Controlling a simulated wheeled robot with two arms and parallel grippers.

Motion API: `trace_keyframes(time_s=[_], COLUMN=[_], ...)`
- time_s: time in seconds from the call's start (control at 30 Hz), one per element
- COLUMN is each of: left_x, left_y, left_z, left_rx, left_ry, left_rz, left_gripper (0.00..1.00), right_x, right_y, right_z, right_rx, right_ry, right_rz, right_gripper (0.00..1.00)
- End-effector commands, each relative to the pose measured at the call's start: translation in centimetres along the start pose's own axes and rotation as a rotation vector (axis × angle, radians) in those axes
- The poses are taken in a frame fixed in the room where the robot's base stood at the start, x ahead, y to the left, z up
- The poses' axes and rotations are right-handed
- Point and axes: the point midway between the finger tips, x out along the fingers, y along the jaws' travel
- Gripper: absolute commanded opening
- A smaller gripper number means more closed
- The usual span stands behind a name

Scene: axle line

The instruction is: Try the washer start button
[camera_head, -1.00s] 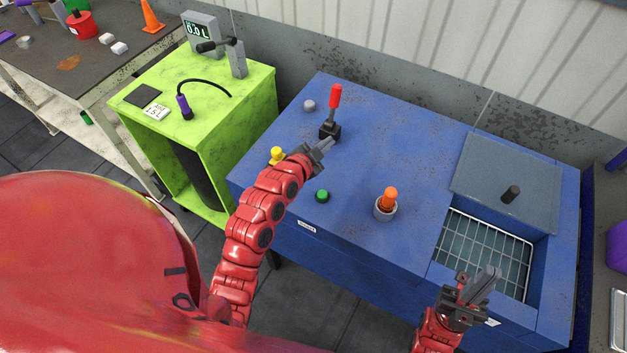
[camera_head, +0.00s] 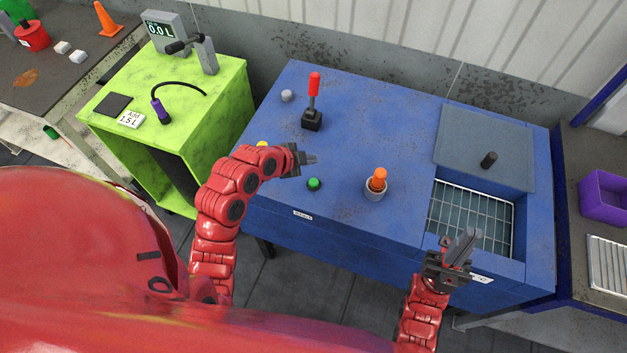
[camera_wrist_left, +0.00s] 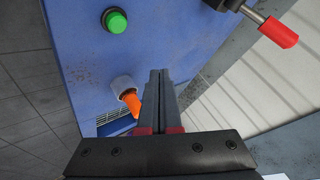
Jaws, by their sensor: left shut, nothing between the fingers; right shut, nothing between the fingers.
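The blue washer (camera_head: 350,130) stands in front of me. A green button (camera_head: 314,184) is on its top near the front edge; it also shows in the left wrist view (camera_wrist_left: 115,21). My left gripper (camera_head: 312,158) is shut and empty, above the washer top just behind the green button and apart from it. In the left wrist view its closed fingers (camera_wrist_left: 159,82) point past the orange-topped knob. My right gripper (camera_head: 466,240) is shut and empty over the front edge, by the basket opening. A yellow knob (camera_head: 262,144) is partly hidden behind my left arm.
A red-handled lever (camera_head: 314,88) stands upright behind my left gripper. An orange light or knob (camera_head: 377,181) in a grey collar sits to its right. A grey lid (camera_head: 485,145) lies behind the wire basket (camera_head: 470,217). A green cabinet (camera_head: 190,90) stands left.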

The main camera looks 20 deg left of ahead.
Motion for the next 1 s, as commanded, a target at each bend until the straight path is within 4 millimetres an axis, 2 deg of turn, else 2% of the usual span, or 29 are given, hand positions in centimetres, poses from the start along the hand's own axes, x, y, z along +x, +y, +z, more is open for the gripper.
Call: trace_keyframes(time_s=[0.27, 0.5, 0.6, 0.73, 1.0], left_x=[1.8, 4.2, 5.4, 6.0, 6.0], left_y=[1.4, 3.1, 3.9, 4.3, 4.3], left_z=[1.3, 3.1, 3.9, 4.3, 4.3], left_rx=[-0.003, -0.002, 0.0, 0.0, 0.0], left_ry=[0.0, 0.0, 0.0, 0.0, 0.0], left_rz=[0.001, 0.0, -0.003, -0.003, -0.002], left_gripper=[0.0, 0.0, 0.0, 0.0, 0.0], right_x=[-0.9, -2.0, -3.8, -4.5, -4.5], right_y=[-0.1, -0.1, -0.2, -0.2, -0.2], right_z=[0.2, 0.3, 0.6, 0.8, 0.8], right_rx=[0.0, 0.0, 0.0, 0.0, 0.0], right_ry=[0.0, 0.0, 0.0, 0.0, 0.0], right_rz=[0.0, 0.0, 0.0, 0.0, 0.0], right_gripper=[0.0, 0.0, 0.0, 0.0, 0.0])
